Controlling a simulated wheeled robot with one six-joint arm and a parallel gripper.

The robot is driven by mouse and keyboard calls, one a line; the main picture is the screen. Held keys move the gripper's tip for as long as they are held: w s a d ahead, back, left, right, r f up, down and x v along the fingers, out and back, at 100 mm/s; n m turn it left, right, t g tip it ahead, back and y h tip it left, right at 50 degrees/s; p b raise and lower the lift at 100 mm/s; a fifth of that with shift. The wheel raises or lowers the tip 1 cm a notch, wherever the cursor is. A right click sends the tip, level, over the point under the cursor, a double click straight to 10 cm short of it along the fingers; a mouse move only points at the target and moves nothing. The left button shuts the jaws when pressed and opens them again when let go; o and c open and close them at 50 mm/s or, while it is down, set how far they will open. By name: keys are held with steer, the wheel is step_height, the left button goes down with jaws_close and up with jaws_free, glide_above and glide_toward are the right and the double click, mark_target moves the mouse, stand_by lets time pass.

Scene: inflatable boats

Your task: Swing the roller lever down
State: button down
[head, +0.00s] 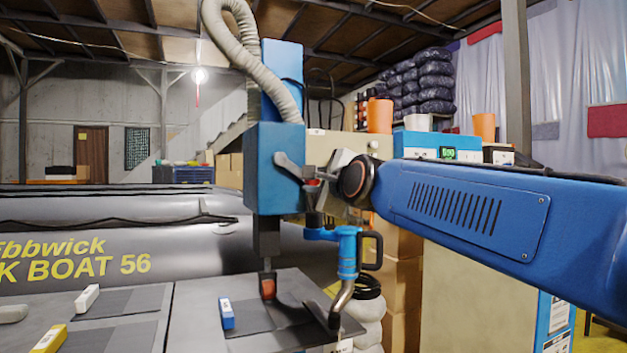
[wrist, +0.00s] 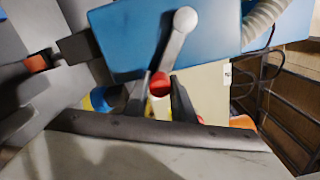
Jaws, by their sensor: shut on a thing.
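The roller lever (head: 289,166) is a grey arm on the side of a blue machine head (head: 275,195). In the head view it slopes down to the right from its pivot. In the wrist view the lever (wrist: 176,45) ends in a red knob (wrist: 160,80). My gripper (head: 316,180) is at that end, with its dark fingers (wrist: 161,92) on either side of the knob, shut on it. The fingers partly hide the knob in the head view. Below the head, a small orange-red roller (head: 268,287) is close to the grey bench.
A blue hand tool with a bent metal end (head: 347,255) stands right of the machine. A grey inflatable boat (head: 180,250) lies behind.

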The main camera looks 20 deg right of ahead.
steer(key=shift+f, duration=0.15)
steer(key=c, duration=1.5)
jaws_free()
steer(key=shift+s, duration=0.1)
steer(key=s, duration=1.7)
steer(key=shift+s, duration=0.1)
